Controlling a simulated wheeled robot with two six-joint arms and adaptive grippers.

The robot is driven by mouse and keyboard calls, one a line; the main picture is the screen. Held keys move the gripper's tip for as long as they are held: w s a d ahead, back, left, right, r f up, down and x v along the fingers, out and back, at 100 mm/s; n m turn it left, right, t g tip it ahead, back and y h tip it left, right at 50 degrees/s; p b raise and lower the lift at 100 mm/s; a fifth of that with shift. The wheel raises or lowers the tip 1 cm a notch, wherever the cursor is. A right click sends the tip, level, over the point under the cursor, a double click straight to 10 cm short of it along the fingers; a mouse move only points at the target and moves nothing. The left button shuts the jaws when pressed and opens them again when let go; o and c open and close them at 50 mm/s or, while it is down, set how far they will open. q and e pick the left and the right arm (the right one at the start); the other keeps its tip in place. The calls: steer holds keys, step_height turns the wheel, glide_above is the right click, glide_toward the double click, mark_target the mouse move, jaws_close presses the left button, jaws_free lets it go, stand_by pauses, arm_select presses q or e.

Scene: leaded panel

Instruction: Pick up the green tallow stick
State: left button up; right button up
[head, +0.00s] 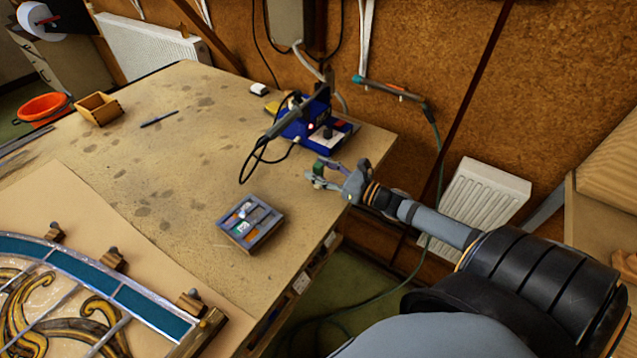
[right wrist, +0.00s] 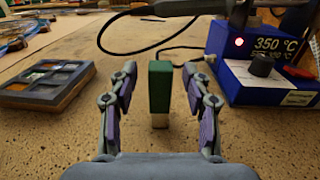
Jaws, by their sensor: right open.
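The green tallow stick (right wrist: 159,90) stands upright on the bench, with a pale lower end, in the middle of the right wrist view. In the head view a bit of it (head: 319,168) shows among the fingers near the bench's right edge. My right gripper (head: 322,174) is open, and its fingers (right wrist: 160,98) show on both sides of the stick in the right wrist view, with a clear gap on each side. I cannot tell exactly how deep the stick is between them. My left gripper is not in view.
A blue soldering station (head: 318,130), its display reading 350 °C, stands just behind the stick, its cable looping nearby. A small compartment tray (head: 238,236) lies to the left. The leaded panel (head: 130,298) fills the front left. The bench middle is mostly clear.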

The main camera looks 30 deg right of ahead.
steer(key=shift+w+a+f, duration=0.15)
steer(key=shift+w, duration=0.35)
steer(key=c, duration=0.3)
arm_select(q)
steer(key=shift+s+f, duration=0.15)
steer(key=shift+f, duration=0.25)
arm_select(e)
jaws_close()
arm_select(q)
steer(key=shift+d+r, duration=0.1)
arm_select(e)
steer(key=shift+r, duration=0.25)
